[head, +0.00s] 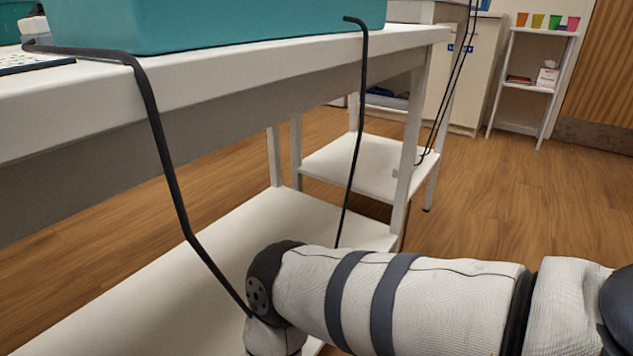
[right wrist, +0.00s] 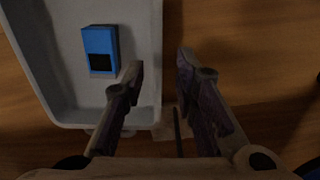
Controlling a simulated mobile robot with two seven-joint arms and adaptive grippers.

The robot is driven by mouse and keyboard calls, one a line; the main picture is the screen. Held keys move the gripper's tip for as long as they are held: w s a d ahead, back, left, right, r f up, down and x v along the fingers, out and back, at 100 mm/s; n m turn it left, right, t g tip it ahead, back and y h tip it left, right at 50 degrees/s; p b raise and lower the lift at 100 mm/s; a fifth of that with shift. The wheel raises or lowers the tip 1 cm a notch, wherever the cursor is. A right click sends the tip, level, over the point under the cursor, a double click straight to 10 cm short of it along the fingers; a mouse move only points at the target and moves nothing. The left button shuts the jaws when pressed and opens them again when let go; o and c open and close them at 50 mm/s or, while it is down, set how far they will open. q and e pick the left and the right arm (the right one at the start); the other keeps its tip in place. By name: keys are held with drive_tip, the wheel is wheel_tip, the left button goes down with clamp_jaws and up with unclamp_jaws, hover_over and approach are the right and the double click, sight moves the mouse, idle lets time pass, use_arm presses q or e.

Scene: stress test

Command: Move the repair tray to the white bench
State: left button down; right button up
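A light grey tray (right wrist: 72,107) fills the left of the right wrist view, with a blue box (right wrist: 101,50) with a dark square face in it. I take it as the repair tray; it does not show in the head view. My right gripper (right wrist: 160,72) is open at the tray's right wall. One finger overlaps the tray's inner side and the other is out beyond the rim, apart from it; I cannot tell their height. A white bench (head: 215,85) with a lower shelf fills the left of the head view. My left gripper is not in view.
A teal bin (head: 220,22) stands on the bench top. Dark cables (head: 168,170) hang over its edge. A small white table (head: 365,165) stands behind. A shelf (head: 530,87) with coloured cups is at the back right. Wooden floor (head: 490,190) is open at the right.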

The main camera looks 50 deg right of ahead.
drive_tip(key=f+b, duration=0.1)
drive_tip(key=f, duration=0.2)
drive_tip(key=f+b, duration=0.1)
drive_tip(key=f, duration=0.1)
drive_tip(key=shift+s+d+f+b, duration=0.2)
drive_tip(key=shift+s+d+b, duration=0.05)
drive_tip(key=shift+d+b, duration=0.1)
drive_tip(key=shift+r, duration=0.1)
clamp_jaws()
